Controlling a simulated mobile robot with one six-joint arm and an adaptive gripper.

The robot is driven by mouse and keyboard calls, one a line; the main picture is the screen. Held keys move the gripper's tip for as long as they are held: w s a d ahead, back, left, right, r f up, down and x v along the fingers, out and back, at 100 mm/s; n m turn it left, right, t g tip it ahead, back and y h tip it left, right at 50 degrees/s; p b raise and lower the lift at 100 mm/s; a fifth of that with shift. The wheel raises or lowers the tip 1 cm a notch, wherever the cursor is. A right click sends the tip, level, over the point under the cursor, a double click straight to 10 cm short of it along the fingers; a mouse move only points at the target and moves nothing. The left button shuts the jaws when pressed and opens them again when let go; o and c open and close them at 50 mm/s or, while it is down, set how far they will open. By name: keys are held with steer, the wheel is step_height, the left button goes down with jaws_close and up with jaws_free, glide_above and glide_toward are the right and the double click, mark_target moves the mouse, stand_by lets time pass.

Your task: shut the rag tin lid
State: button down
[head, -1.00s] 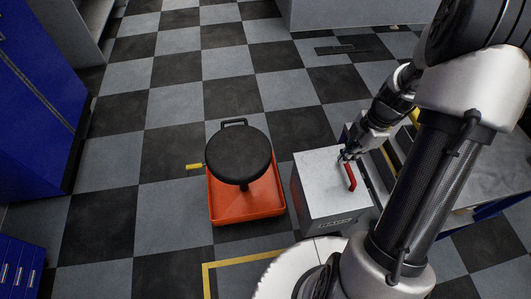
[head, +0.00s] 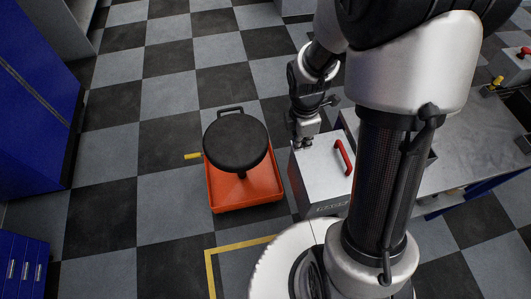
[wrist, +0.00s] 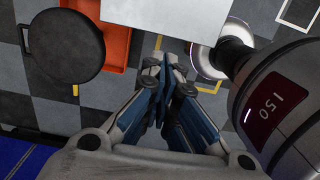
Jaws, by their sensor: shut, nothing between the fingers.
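In the wrist view the pale lid (wrist: 165,12) fills the top middle. My gripper (head: 302,143) is at the lid's far left corner, apart from the handle; I cannot tell if it touches the lid. In the wrist view my gripper (wrist: 167,62) has its fingers together, empty, just off the lid's edge. My arm hides the tin's right side.
The orange wheeled seat (head: 268,190) with a round black top stands close left of the tin. A grey worktop (head: 455,150) is on the right. Blue cabinets (head: 30,90) stand at the far left. The checkered floor (head: 165,170) is open between them.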

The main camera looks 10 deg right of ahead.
steer(key=a+f+h+b, duration=0.1)
steer(key=a+h+b, duration=0.2)
steer(key=a, duration=0.7)
steer(key=shift+b, duration=1.15)
